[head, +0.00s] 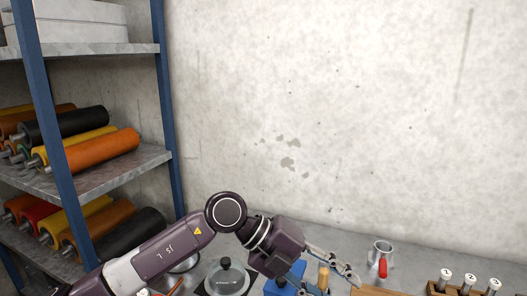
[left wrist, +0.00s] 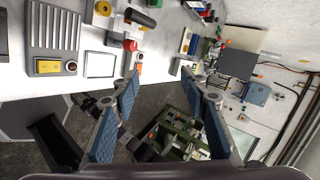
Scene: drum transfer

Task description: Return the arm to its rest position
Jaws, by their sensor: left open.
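My left arm comes in from the lower left in the head view and bends at a dark purple elbow joint. My left gripper (head: 338,277) is at its end, low in the head view, over the workbench (head: 345,246). In the left wrist view the left gripper (left wrist: 165,88) has its two blue-padded fingers spread apart, with nothing between them. Behind the fingers that view shows the dark floor, a green crate-like thing (left wrist: 178,132) and the white bench edge. My right gripper is not in view.
A blue-posted shelf with rollers (head: 104,149) stands at the left. A bare wall rises behind.

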